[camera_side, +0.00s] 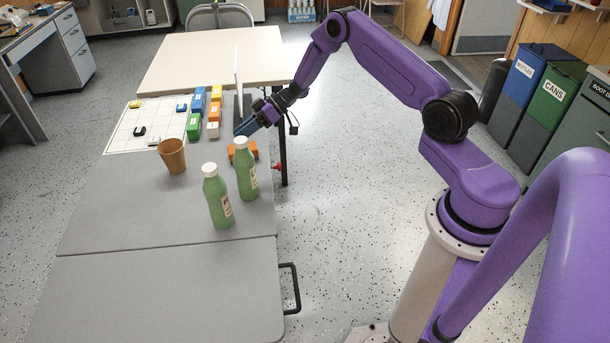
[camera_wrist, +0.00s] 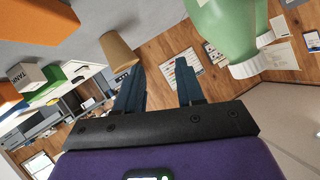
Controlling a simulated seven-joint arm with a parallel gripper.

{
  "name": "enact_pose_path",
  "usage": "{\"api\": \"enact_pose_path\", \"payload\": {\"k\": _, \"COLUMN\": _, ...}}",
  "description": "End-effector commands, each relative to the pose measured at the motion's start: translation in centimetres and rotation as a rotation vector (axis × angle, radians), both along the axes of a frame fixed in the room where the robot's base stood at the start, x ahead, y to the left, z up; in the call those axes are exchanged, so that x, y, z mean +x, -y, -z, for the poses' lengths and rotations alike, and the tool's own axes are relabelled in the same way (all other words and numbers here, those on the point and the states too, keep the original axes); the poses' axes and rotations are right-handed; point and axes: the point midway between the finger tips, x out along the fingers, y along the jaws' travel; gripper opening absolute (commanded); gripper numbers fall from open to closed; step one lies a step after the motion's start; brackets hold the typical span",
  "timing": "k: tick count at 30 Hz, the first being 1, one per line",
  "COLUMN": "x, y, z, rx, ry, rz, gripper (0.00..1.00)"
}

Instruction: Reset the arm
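My gripper (camera_side: 243,129) is at the right edge of the grey table (camera_side: 120,205) in the side view, above an orange block (camera_side: 250,150) and behind two green bottles. In the wrist view my gripper (camera_wrist: 160,78) has its two dark blue fingers apart, with nothing between them. The nearer green bottle (camera_side: 217,200) and the farther green bottle (camera_side: 246,172) stand upright with white caps. One green bottle (camera_wrist: 228,25) shows large at the upper right of the wrist view, beside the fingers.
A brown cup (camera_side: 173,157) stands left of the bottles; it also shows in the wrist view (camera_wrist: 118,50). Coloured blocks, including a green one (camera_side: 194,127), stand beside a white gridded sheet (camera_side: 120,135). A thin upright white panel (camera_side: 238,78) is behind my gripper. The table's front is clear.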

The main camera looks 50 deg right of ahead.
Motion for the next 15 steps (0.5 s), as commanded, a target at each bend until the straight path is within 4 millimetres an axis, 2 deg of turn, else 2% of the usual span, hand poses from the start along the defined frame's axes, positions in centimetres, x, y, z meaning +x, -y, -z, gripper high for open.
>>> {"api": "enact_pose_path", "payload": {"k": 1, "x": 0.9, "y": -1.0, "z": -1.9, "rx": -0.046, "ry": 0.048, "rz": 0.022, "gripper": 0.38}}
{"api": "enact_pose_path", "payload": {"k": 3, "x": 2.0, "y": -2.2, "z": -4.0, "rx": -0.111, "ry": 0.106, "rz": 0.062, "gripper": 0.38}}
{"api": "enact_pose_path", "payload": {"k": 8, "x": 2.7, "y": -5.3, "z": -8.7, "rx": -0.255, "ry": 0.207, "rz": 0.146, "gripper": 0.38}}
{"api": "enact_pose_path", "payload": {"k": 11, "x": 1.9, "y": -7.4, "z": -11.4, "rx": -0.344, "ry": 0.244, "rz": 0.188, "gripper": 0.38}}
{"api": "enact_pose_path", "payload": {"k": 15, "x": -1.2, "y": -10.4, "z": -14.4, "rx": -0.464, "ry": 0.257, "rz": 0.228, "gripper": 0.38}}
